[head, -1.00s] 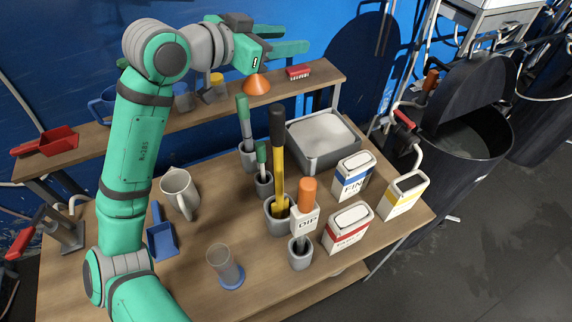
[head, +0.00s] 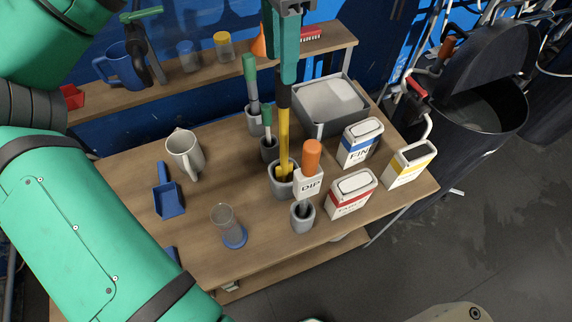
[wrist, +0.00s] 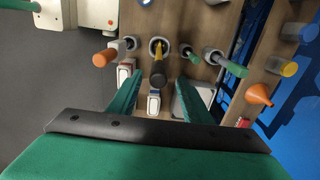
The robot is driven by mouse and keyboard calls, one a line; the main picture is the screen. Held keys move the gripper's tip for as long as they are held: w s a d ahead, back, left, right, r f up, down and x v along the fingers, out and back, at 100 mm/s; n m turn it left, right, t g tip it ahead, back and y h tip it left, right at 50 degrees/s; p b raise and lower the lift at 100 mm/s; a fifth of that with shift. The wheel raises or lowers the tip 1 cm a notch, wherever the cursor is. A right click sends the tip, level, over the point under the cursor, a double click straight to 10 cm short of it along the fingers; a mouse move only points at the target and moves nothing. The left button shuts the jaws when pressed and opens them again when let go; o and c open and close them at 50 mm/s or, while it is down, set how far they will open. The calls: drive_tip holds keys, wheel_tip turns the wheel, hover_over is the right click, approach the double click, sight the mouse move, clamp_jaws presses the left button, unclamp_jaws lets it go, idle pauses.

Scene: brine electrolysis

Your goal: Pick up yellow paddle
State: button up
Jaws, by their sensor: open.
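The yellow paddle (head: 284,133) stands upright in a grey cup (head: 286,188) on the table, with its black handle end up. In the wrist view the paddle's black end (wrist: 158,79) and yellow shaft (wrist: 158,56) show in line with the gap between my fingers. My gripper (head: 284,70) is open and points down over the paddle, its green fingers covering part of the handle in the head view. In the wrist view my gripper (wrist: 160,82) has nothing pinched; whether the handle end is at fingertip depth is hard to tell.
An orange-handled DIP tool (head: 312,158) stands close in front; green-handled tools (head: 251,72) stand behind. Boxes (head: 352,194) and a grey tray (head: 315,115) are to the right. A pitcher (head: 184,152), blue scoop (head: 168,200) and clear cylinder (head: 227,222) are left.

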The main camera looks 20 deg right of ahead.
sight(282, 100)
wheel_tip(282, 100, down, 10)
drive_tip(key=shift+s+f, duration=0.1)
drive_tip(key=shift+f, duration=0.15)
idle(0.4)
clamp_jaws()
